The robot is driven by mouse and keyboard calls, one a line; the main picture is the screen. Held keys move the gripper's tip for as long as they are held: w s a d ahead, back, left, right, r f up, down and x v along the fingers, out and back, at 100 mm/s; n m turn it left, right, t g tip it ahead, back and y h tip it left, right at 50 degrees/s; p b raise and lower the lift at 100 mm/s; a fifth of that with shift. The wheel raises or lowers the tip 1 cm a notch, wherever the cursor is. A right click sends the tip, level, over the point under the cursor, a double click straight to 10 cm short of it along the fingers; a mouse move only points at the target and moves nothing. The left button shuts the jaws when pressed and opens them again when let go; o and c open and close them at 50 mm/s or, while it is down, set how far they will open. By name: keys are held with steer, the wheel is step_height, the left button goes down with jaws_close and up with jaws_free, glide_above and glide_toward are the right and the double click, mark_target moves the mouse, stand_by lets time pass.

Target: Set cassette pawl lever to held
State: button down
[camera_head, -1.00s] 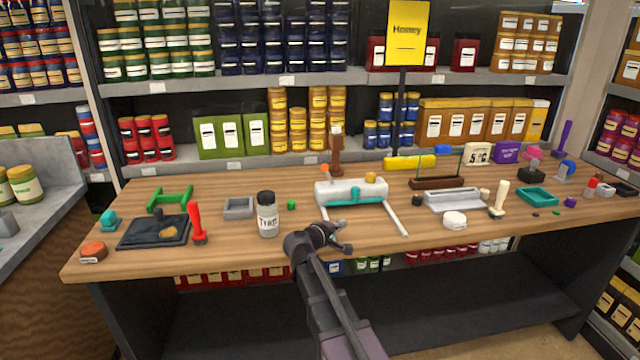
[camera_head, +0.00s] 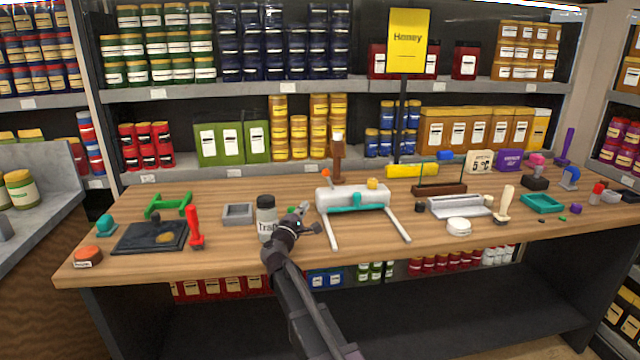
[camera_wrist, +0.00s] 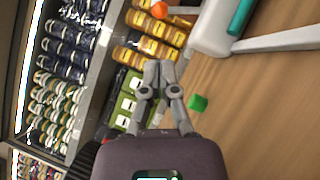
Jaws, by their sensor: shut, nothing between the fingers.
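A white device (camera_head: 338,206) with two pale legs stands in the middle of the bench. It has a teal bar (camera_head: 345,209) on its front, a yellow knob (camera_head: 372,184) on top and an orange ball (camera_head: 325,173) at its left end. I cannot tell for sure which part is the cassette pawl lever. My gripper (camera_head: 308,215) is shut and empty, to the left of the device and apart from it. In the wrist view my gripper (camera_wrist: 160,68) points past the device's white body (camera_wrist: 211,30), with the orange ball (camera_wrist: 159,9) beyond the fingertips.
A labelled jar (camera_head: 266,217) stands close left of my gripper. A small green cube (camera_wrist: 197,102) lies on the bench near the fingers. A grey tray (camera_head: 238,214) and a red-handled tool (camera_head: 195,228) are farther left. A brown rack (camera_head: 438,190) stands right of the device.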

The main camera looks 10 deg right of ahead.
mark_target(324, 175)
steer(key=p+x, duration=0.3)
steer(key=x, duration=1.1)
steer(key=shift+a+p, duration=0.1)
steer(key=shift+p, duration=0.2)
